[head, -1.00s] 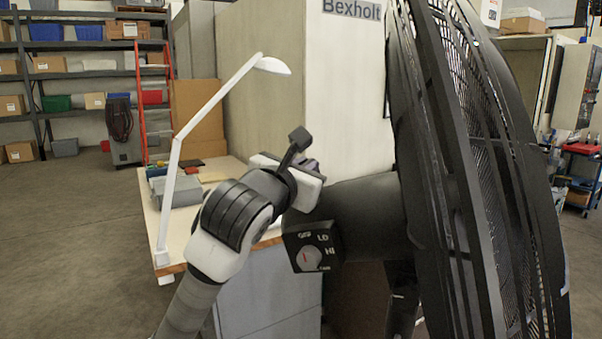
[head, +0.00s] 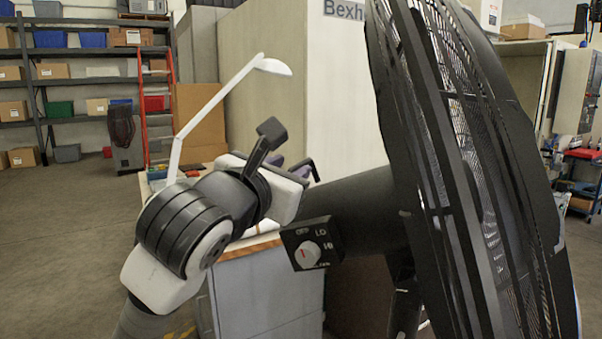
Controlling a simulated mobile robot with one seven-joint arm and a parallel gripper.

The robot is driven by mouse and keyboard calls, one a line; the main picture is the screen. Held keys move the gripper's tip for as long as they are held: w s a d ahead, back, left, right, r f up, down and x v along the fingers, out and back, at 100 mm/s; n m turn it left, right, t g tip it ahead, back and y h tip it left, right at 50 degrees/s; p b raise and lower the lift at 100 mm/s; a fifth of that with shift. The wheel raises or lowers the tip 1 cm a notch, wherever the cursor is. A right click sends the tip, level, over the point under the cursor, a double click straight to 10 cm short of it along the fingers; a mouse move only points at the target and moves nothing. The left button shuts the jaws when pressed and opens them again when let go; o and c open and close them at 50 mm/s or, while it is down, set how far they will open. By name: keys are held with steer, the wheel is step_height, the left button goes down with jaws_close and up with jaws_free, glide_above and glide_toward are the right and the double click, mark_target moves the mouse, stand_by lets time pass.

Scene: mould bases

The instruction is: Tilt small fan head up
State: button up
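The large black fan head (head: 480,170) fills the right side of the head view, seen nearly edge-on, with its grille side to the right. Its top leans to the left. Its black motor housing (head: 365,212) reaches left from the back and carries a control box with a knob (head: 307,254) marked LO and HI. My gripper (head: 303,168) is just above the left end of the housing. A dark finger shows past the white hand. The hand hides much of the fingers, and I cannot tell whether they touch the housing or are open.
A workbench with a white desk lamp (head: 185,115) stands behind my arm. A tall pale cabinet (head: 290,90) is behind the fan. Storage shelves (head: 85,80) line the back left, with open floor (head: 60,230) before them.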

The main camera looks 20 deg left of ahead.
steer(key=s, duration=0.2)
steer(key=s+b, duration=0.1)
steer(key=s, duration=0.2)
steer(key=shift+s+a, duration=0.4)
steer(key=shift+d, duration=0.1)
